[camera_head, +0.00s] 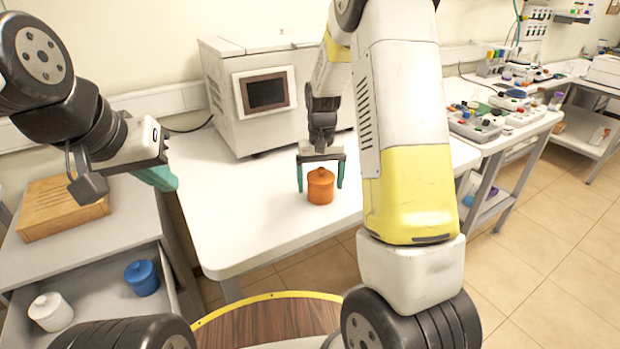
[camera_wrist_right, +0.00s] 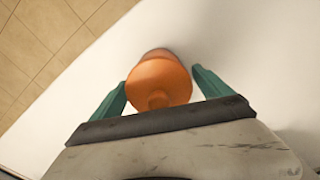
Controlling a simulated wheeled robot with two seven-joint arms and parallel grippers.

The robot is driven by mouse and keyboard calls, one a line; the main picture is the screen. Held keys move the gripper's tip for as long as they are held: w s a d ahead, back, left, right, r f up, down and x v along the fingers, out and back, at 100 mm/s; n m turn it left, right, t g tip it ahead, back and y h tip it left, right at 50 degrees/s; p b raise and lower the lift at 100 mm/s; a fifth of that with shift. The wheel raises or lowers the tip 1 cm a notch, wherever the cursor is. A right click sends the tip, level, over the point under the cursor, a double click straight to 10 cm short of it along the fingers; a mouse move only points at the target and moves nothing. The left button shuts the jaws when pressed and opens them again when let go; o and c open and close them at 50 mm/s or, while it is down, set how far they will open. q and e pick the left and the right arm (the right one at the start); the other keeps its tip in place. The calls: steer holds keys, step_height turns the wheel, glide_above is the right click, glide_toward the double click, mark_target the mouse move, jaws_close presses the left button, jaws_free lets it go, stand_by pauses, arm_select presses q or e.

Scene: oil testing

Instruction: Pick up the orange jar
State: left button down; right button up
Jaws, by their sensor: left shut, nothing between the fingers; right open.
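The orange jar (camera_head: 320,187) stands upright with its lid on, near the front edge of the white table. My right gripper (camera_head: 320,185) is open, with its teal fingers pointing down on either side of the jar. In the right wrist view the jar (camera_wrist_right: 158,82) sits between the two spread fingers (camera_wrist_right: 160,85), with a visible gap on the right; on the left, the finger is close to it and I cannot tell if it touches. My left gripper (camera_head: 160,178) is shut and empty, held at the left above the grey cabinet.
The white table (camera_head: 235,225) has a grey machine with a dark screen (camera_head: 266,92) at the back. A wooden block (camera_head: 62,204) lies on the cabinet at left. A blue jar (camera_head: 141,278) and a white jar (camera_head: 50,312) sit in the open drawer below.

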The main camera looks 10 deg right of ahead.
step_height(320, 180, down, 2)
steer(key=shift+f, duration=0.1)
steer(key=c, duration=1.3)
steer(key=shift+r, duration=0.2)
